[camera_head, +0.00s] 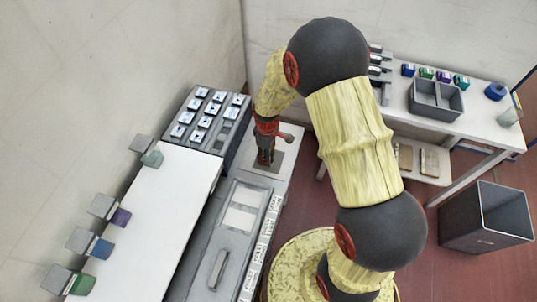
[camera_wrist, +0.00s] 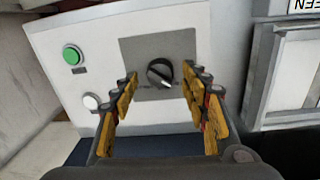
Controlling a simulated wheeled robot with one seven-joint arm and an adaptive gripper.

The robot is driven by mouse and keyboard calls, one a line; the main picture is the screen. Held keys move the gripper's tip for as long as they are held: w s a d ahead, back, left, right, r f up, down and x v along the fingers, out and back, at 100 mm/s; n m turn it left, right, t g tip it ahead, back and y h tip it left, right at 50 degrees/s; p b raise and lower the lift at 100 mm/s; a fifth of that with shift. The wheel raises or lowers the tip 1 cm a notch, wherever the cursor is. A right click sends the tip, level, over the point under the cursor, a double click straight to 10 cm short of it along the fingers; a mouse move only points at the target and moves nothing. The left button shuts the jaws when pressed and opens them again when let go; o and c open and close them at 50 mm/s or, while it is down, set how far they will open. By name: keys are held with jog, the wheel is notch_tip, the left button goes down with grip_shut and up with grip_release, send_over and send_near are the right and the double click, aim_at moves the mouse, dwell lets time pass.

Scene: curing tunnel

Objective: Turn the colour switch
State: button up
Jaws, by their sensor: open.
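The colour switch is a round dark knob (camera_wrist: 160,72) with a light mark on it, set on a grey square plate (camera_wrist: 185,45) on a pale panel in the wrist view. My gripper (camera_wrist: 163,85) is open, its yellow-padded fingers on either side of the knob in the picture. I cannot tell whether the fingers touch it. In the head view my gripper (camera_head: 265,157) points down at the grey plate (camera_head: 283,155) on the machine's top; the knob is hidden there.
A green button (camera_wrist: 72,55) and a white button (camera_wrist: 91,101) sit left of the knob. A bench (camera_head: 490,130) with a grey divided tray (camera_head: 436,99) and a floor bin (camera_head: 485,218) are at right.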

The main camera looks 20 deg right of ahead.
notch_tip(320, 180, up, 11)
jog(key=shift+s+a, duration=0.2)
jog(key=shift+s, duration=0.05)
jog(key=shift+f, duration=0.1)
dwell(0.5)
jog(key=s+r+m+t+b, duration=0.5)
jog(key=s+r+m, duration=0.4)
jog(key=s+r, duration=1)
jog(key=shift+s+d+m+b, duration=0.4)
jog(key=shift+s+b, duration=0.5)
jog(key=shift+s, duration=0.35)
jog(key=shift+a+r, duration=0.1)
